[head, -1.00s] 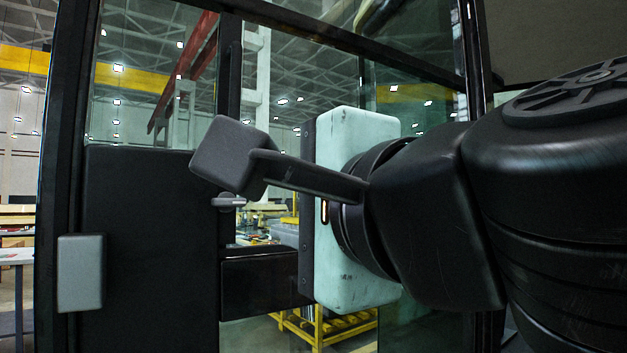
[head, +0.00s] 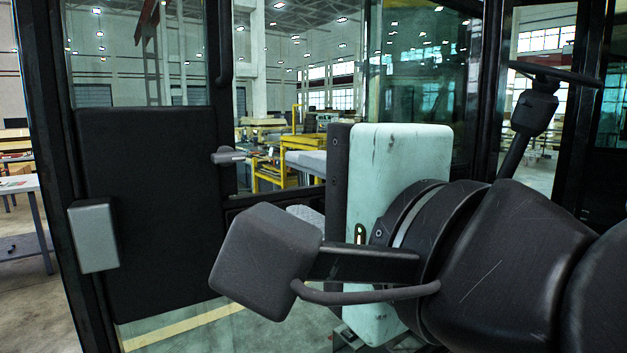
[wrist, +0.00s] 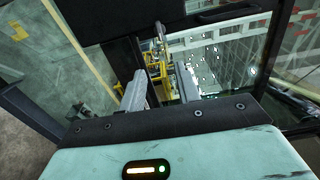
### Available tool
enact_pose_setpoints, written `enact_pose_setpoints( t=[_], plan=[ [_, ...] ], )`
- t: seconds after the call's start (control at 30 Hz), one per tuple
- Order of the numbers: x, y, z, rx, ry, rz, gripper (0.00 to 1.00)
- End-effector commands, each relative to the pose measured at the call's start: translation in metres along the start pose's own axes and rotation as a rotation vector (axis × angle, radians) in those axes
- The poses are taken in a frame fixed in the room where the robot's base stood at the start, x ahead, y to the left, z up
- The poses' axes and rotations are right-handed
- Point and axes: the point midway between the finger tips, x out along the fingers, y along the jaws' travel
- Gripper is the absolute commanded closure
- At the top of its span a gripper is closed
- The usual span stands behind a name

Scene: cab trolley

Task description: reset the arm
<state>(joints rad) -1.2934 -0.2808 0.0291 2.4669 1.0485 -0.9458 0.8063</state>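My gripper's pale teal body (head: 395,170) is in the middle right of the head view, at the end of my black arm. In the wrist view, my gripper (wrist: 161,86) has two grey fingers set apart, with nothing seen between them. In the head view the fingers are mostly hidden behind the gripper's dark plate. A grey lever handle (head: 228,156) on the cab door lies to the left of my gripper and apart from it.
The dark cab door panel (head: 150,200) with a grey box (head: 93,235) stands at the left. A steering wheel (head: 555,73) on its column is at the right, behind my arm. Yellow racks (head: 285,150) stand in the hall beyond the glass.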

Motion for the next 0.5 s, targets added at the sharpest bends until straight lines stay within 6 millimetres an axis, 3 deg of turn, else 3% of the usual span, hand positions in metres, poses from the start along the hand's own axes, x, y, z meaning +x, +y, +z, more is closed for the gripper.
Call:
enact_pose_setpoints(
  t=[0.17,0.27,0.37,0.5],
  plan=[
    [0.001,0.002,0.001,-0.009,-0.005,0.005,0.67],
    [0.006,0.013,0.006,-0.085,-0.051,0.042,0.67],
    [0.012,0.040,0.015,-0.245,-0.153,0.127,0.67],
    [0.011,0.102,0.021,-0.558,-0.362,0.310,0.67]
  ],
)
